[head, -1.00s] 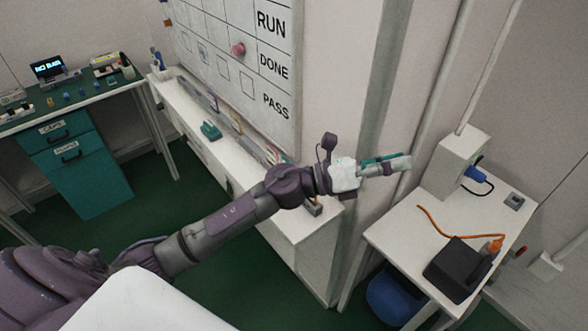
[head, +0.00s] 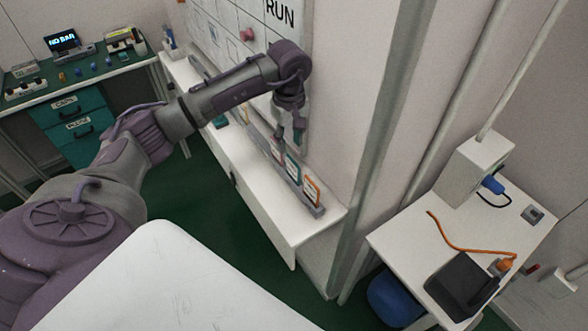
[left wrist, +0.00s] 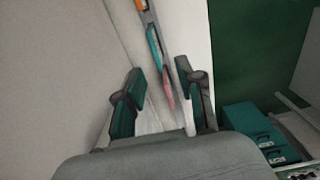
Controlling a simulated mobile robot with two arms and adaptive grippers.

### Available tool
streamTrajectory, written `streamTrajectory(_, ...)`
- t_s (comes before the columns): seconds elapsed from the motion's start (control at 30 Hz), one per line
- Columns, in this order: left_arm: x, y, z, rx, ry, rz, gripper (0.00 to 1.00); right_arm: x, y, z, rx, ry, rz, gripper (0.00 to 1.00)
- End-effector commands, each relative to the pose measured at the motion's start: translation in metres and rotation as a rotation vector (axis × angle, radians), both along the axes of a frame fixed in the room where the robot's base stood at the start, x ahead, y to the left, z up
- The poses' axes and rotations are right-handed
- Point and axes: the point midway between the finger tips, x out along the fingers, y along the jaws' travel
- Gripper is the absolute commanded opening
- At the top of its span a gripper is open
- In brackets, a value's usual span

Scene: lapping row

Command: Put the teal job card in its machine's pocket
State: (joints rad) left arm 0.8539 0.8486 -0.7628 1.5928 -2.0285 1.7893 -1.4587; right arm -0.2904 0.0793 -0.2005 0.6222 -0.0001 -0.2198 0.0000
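The teal job card (head: 293,168) stands in a narrow grey rack on the white ledge below the wall board, next to an orange-edged card (head: 312,190). My left gripper (head: 289,134) points down above the rack, close to the board. In the left wrist view, my left gripper (left wrist: 160,72) is open, with its fingers apart and nothing held. The teal card (left wrist: 154,46) lies in line between the orange card (left wrist: 141,5) and a pink one (left wrist: 168,96), seen past the fingers. My right gripper is out of view. I cannot make out a machine pocket.
The wall board (head: 226,22) rises right behind the rack. A teal object (head: 220,121) sits on the ledge. A white table (head: 405,240) at right bears a black box, orange cable and white unit. A green-topped bench (head: 100,72) stands at far left. Green floor shows between.

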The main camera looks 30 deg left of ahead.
Motion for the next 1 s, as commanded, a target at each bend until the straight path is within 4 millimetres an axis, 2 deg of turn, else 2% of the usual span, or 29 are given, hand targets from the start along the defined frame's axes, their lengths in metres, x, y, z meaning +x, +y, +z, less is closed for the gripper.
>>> streamTrajectory(0.1, 0.0, -0.001, -0.017, -0.003, 0.002, 0.001, 0.38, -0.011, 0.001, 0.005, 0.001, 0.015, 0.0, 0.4)
streamTrajectory(0.23, 0.001, -0.001, -0.027, -0.003, -0.001, 0.0, 0.38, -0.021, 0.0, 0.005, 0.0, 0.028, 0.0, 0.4)
streamTrajectory(0.37, 0.0, -0.004, -0.037, -0.004, 0.003, 0.001, 0.38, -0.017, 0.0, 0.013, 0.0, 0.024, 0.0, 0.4)
streamTrajectory(0.5, 0.001, -0.01, -0.057, -0.006, 0.005, 0.0, 0.38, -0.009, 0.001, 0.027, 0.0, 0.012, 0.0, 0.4)
streamTrajectory(0.63, 0.001, -0.008, -0.075, -0.004, 0.002, 0.002, 0.38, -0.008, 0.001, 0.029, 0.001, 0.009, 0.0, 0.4)
streamTrajectory(0.93, 0.002, -0.008, -0.081, -0.003, -0.002, 0.0, 0.38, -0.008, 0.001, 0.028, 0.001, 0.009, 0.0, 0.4)
streamTrajectory(1.0, 0.002, -0.008, -0.08, -0.003, -0.002, 0.0, 0.26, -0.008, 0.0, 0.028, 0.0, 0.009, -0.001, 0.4)
